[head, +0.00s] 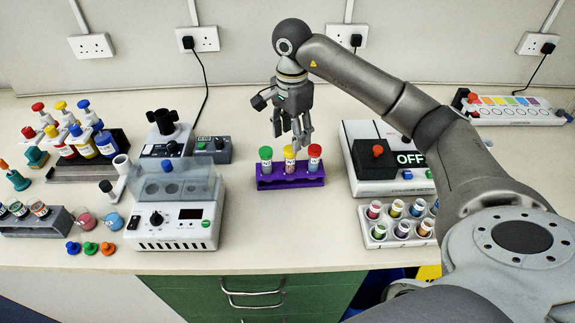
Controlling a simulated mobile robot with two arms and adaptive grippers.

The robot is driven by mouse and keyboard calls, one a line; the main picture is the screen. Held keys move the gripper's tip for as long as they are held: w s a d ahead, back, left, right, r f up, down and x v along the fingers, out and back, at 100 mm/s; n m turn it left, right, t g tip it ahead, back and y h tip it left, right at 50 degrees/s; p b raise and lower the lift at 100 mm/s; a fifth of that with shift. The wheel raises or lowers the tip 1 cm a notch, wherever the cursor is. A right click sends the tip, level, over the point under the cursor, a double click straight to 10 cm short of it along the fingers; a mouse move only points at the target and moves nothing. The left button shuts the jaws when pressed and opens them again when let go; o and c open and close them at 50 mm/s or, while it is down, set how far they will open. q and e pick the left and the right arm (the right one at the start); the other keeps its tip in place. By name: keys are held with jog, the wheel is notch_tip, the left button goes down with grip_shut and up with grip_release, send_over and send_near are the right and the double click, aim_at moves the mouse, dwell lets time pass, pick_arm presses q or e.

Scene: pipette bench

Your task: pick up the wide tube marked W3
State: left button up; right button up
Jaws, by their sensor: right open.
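A purple rack (290,182) stands near the middle of the bench and holds three wide tubes upright. From left to right they are a green-capped tube (266,160), a yellow-capped tube (290,160) and a red-capped tube (315,158). Each has a white label, but the marks are too small to read surely, so I cannot tell which is W3. My right gripper (293,140) hangs fingers down, open and empty, above and slightly behind the rack, near the yellow and red caps. I cannot tell its exact height. My left gripper is not in view.
A white machine with a clear lid (178,226) stands left of the rack. A device showing OFF (385,186) and a white tray of small vials (386,240) stand to the right. Bare bench lies in front of the rack, above green drawers (250,300).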

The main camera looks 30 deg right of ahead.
aim_at(290, 159)
notch_tip(290, 159, down, 3)
jog(key=shift+s+f+p, duration=0.1)
jog(key=shift+s+p, duration=0.05)
jog(key=shift+p, duration=0.15)
jog(key=shift+a+f+p, duration=0.1)
jog(key=shift+f+p, duration=0.4)
jog(key=shift+f, duration=0.1)
notch_tip(290, 159, down, 3)
jog(key=shift+a+f+p, duration=0.1)
jog(key=shift+f+p, duration=0.05)
jog(key=shift+p, duration=0.7)
jog(key=shift+f, duration=0.5)
jog(key=c, duration=1.1)
jog(key=shift+r, duration=0.1)
